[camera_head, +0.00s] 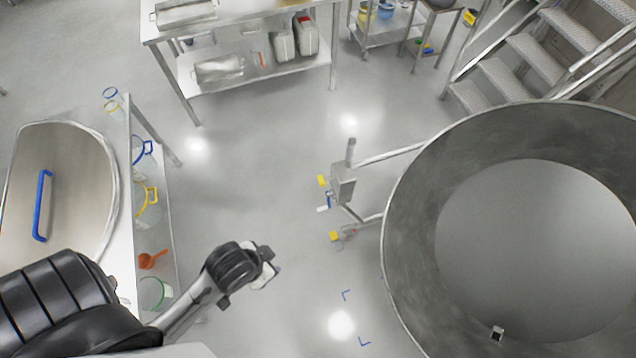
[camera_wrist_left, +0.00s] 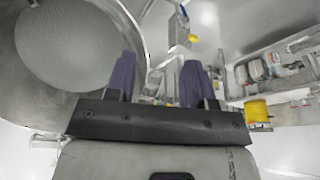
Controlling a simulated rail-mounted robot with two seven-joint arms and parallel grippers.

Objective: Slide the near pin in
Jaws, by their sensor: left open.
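A grey metal bracket (camera_head: 342,184) stands on bars beside the large steel vessel (camera_head: 405,190). Two yellow-ended parts that look like pins are at it: the near one (camera_head: 335,236) low by the lower bar, the far one (camera_head: 322,181) at the box's left side. I cannot tell how far either is inserted. My left gripper (camera_head: 268,268) is in the air, left of and nearer than the near pin, apart from it. In the left wrist view its purple fingers (camera_wrist_left: 157,80) are spread and empty. A yellow-marked bracket part (camera_wrist_left: 193,38) shows beyond them. My right gripper is out of view.
A table with a blue-handled lid (camera_head: 42,205) and several containers is at left. A steel bench (camera_head: 240,20) stands at the back and metal stairs (camera_head: 530,55) at the back right.

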